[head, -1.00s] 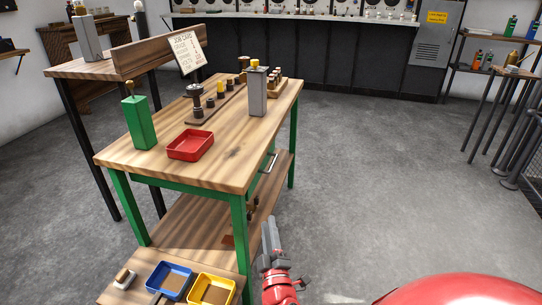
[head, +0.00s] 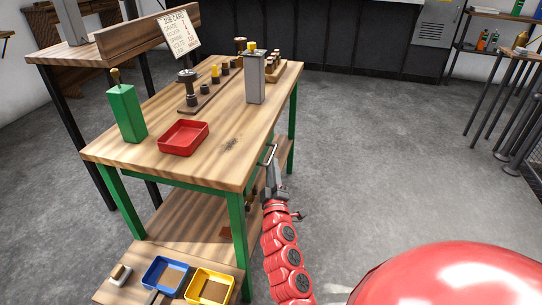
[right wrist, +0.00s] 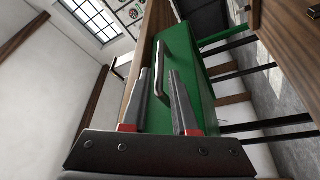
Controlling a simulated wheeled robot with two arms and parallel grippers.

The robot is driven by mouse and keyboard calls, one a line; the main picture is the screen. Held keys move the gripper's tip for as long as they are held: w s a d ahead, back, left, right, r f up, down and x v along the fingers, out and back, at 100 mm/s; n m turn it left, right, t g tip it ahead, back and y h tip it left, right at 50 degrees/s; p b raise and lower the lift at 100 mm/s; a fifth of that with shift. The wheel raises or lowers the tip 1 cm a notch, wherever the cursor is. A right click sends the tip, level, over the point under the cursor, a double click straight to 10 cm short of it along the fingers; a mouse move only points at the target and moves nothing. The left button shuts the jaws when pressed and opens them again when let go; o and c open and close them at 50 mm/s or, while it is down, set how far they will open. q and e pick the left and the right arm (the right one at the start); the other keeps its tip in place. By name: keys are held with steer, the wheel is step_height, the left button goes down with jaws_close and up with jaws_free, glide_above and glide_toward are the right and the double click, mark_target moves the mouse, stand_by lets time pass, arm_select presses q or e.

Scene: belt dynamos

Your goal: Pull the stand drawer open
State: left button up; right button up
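The stand is a wooden-topped bench with green legs (head: 238,226). Its green drawer front (right wrist: 200,88) fills the middle of the right wrist view and looks flush under the tabletop. A metal bar handle (right wrist: 167,65) stands out from it; the handle (head: 270,154) also shows below the bench's right edge in the head view. My right gripper (head: 271,178) is at the handle in the head view. In the right wrist view the gripper (right wrist: 159,75) is open, with the bar between and just beyond its fingertips; contact cannot be told. My left gripper is not in view.
Blue (head: 166,274) and yellow (head: 211,287) trays sit on a low surface in front.

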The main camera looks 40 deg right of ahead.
mark_target(271, 155)
steer(key=x, duration=0.5)
steer(key=shift+w+r, duration=0.1)
steer(key=shift+w, duration=0.1)
jaws_close()
stand_by(1.2)
